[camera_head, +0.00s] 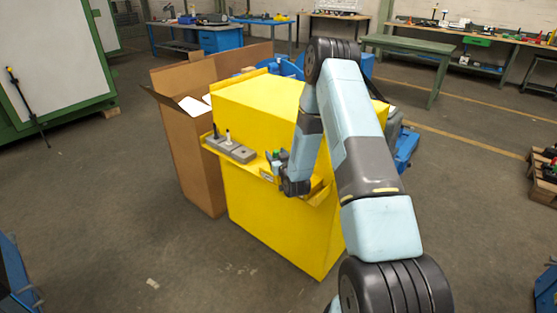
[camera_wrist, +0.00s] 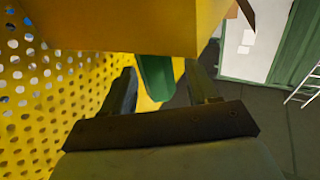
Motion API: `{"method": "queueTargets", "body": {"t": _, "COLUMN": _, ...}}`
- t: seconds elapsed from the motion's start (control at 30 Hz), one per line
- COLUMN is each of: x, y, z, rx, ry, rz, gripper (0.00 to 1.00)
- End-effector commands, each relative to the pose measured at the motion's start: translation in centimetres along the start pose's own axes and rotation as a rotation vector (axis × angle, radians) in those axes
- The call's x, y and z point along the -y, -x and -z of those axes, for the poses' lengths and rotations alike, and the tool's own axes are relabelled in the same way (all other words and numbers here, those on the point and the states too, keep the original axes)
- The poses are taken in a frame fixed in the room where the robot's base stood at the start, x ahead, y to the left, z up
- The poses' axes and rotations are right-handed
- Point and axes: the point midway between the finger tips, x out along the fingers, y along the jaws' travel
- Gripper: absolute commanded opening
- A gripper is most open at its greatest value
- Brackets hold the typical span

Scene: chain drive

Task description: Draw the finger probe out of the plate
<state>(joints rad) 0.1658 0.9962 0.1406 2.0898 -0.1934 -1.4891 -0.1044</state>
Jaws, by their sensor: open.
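A yellow machine housing (camera_head: 265,215) stands ahead of me with a narrow ledge on its near side. My gripper (camera_head: 274,158) is at the right part of this ledge. In the wrist view my gripper (camera_wrist: 162,75) is open, with one finger on each side of a green piece (camera_wrist: 155,77). The green piece also shows as a small green spot at the gripper in the head view (camera_head: 277,153). It may be the handle of the finger probe. I cannot tell whether the fingers touch it. Its lower end and the place where it enters the plate are hidden.
Grey blocks (camera_head: 241,154) lie on the ledge left of my gripper, with a white-tipped pin (camera_head: 228,138) and a dark pin (camera_head: 215,131) standing there. A perforated yellow panel (camera_wrist: 35,95) is close on the left in the wrist view. A cardboard box (camera_head: 183,150) stands left of the housing.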

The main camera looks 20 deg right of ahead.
Motion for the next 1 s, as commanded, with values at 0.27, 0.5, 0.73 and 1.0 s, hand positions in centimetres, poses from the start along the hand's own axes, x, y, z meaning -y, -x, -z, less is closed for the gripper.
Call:
{"method": "queueTargets", "body": {"t": 0.27, "x": 0.01, "y": -0.40, "z": 0.02, "rx": -0.001, "ry": 0.000, "rz": 0.000, "gripper": 0.59}}
{"method": "queueTargets", "body": {"t": 0.5, "x": 0.00, "y": -0.38, "z": 0.02, "rx": -0.001, "ry": 0.000, "rz": 0.000, "gripper": 0.45}}
{"method": "queueTargets", "body": {"t": 0.73, "x": 0.00, "y": -0.37, "z": 0.03, "rx": 0.000, "ry": 0.000, "rz": 0.000, "gripper": 0.23}}
{"method": "queueTargets", "body": {"t": 1.0, "x": 0.00, "y": -0.37, "z": 0.02, "rx": 0.000, "ry": 0.000, "rz": 0.000, "gripper": 0.00}}
